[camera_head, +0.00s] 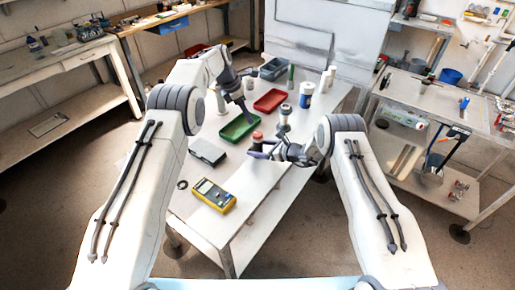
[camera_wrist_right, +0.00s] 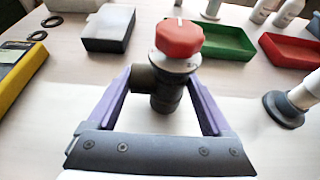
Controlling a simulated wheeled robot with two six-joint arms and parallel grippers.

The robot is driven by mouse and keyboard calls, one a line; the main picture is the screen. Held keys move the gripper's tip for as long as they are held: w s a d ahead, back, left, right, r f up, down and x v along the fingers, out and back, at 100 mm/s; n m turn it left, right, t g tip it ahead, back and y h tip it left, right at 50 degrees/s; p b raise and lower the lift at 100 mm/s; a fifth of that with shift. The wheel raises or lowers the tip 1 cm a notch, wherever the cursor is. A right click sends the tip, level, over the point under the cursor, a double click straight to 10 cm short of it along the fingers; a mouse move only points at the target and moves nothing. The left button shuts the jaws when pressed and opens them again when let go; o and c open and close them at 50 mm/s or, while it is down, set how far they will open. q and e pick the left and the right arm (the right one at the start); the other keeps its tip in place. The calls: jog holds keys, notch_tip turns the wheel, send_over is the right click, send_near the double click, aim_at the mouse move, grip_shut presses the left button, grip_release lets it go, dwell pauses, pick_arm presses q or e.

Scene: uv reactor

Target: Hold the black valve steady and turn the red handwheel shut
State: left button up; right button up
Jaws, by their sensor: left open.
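The black valve (camera_wrist_right: 165,95) stands upright on the white table and carries a red handwheel (camera_wrist_right: 180,38) on top. In the head view the handwheel (camera_head: 257,134) is small, and the valve is partly hidden by my right gripper. My right gripper (camera_wrist_right: 160,80) has its purple fingers on either side of the valve body, below the handwheel; they look closed against it. My right gripper (camera_head: 262,153) comes in from the right in the head view. My left gripper (camera_head: 248,117) is open and empty above the green tray, behind the handwheel and apart from it.
The green tray (camera_head: 227,134) and red tray (camera_head: 258,106) lie behind the valve. A dark box (camera_head: 207,152) and yellow multimeter (camera_head: 214,195) are to its left and front. A silver and black post (camera_head: 285,114) stands close behind on the right. The table's front right corner is clear.

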aim_at(260, 132)
pick_arm(q)
jog(key=o, duration=0.4)
jog(key=shift+f, duration=0.1)
jog(key=w+a+f+m+t+y, duration=0.2)
jog(key=w+f+m+t, duration=0.6)
jog(key=f+m, duration=0.25)
jog(key=s+d+m+t+h, duration=0.1)
jog(key=s+m+t, duration=0.1)
jog(key=m, duration=0.2)
jog(key=s+d+r+m+t+h, duration=0.1)
jog(key=s+d+m+t, duration=0.1)
jog(key=m, duration=0.3)
jog(key=s+d+r+m+t+h, duration=0.1)
jog(key=s+m+t+h, duration=0.1)
jog(key=s+m+t, duration=0.1)
jog(key=shift+d+m+t, duration=0.3)
jog(key=shift+m, duration=0.45)
jog(key=s+f+m, duration=0.1)
jog(key=s+f+m+h, duration=0.1)
jog(key=s, duration=0.1)
jog(key=shift+s+a+f+m+h, duration=0.1)
jog(key=shift+s+a+m+h, duration=0.1)
jog(key=shift+s+m+h, duration=0.1)
jog(key=shift+f, duration=0.2)
jog(key=shift+x, duration=3.6)
jog(key=shift+d+f, duration=0.1)
jog(key=shift+f, duration=0.05)
